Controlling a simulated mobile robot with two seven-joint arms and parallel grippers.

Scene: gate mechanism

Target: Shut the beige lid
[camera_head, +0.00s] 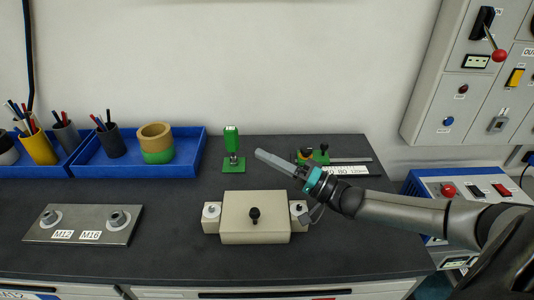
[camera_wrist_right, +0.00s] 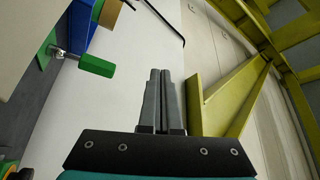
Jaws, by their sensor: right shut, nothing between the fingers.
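The beige lid (camera_head: 239,205) shows as a broad panel with a black knob (camera_head: 254,214) at its middle, on a beige unit in the centre of the bench. I cannot tell the lid's exact angle. My right gripper (camera_head: 261,154) is shut and empty, above and behind the lid and apart from it, pointing left. Its closed fingers (camera_wrist_right: 163,76) also show in the right wrist view. My left gripper is not in view.
A green clamp (camera_head: 232,150) stands behind the lid, near my right fingertips. A steel plate (camera_head: 83,225) with two fittings lies at the left. Blue trays (camera_head: 190,166) hold pen cups and rolls. A control cabinet (camera_head: 440,100) hangs at the right. The bench front is clear.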

